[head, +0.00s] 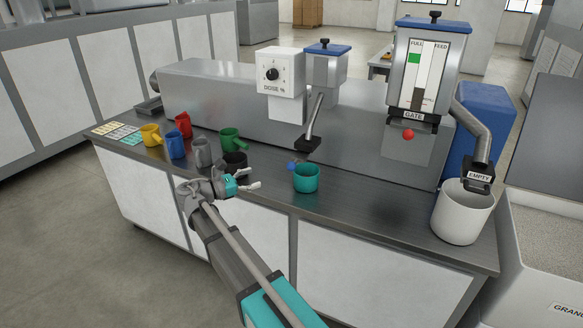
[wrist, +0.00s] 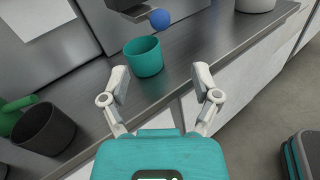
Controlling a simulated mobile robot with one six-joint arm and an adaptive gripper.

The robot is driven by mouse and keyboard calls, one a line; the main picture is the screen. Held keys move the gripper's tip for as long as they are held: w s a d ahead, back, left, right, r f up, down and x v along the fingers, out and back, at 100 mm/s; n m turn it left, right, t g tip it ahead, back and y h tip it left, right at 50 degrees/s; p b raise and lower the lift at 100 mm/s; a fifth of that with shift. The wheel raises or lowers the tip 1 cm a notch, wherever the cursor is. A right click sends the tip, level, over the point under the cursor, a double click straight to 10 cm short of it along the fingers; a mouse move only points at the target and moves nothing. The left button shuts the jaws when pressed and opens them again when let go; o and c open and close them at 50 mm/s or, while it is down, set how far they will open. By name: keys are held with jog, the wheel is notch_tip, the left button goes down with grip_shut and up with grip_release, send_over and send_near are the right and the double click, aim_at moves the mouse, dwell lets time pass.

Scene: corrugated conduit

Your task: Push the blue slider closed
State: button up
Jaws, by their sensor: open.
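How far the slider stands open cannot be told. My gripper (head: 249,180) is open and empty, left of the teal cup near the bench's front edge. In the wrist view my gripper's fingers (wrist: 161,82) are spread, apart from both knob and cup.
Several coloured mugs stand left on the bench, including a dark mug (head: 234,163) and a green mug (head: 230,142) near my gripper. A red knob (head: 408,134) sits under the gate hopper. A white bucket (head: 461,212) stands at the right. The bench (head: 375,215) is clear between cup and bucket.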

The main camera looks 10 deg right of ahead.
aim_at(291, 166)
jog(key=shift+d, duration=0.1)
jog(key=shift+x, duration=6.8)
jog(key=shift+f, duration=0.1)
grip_shut()
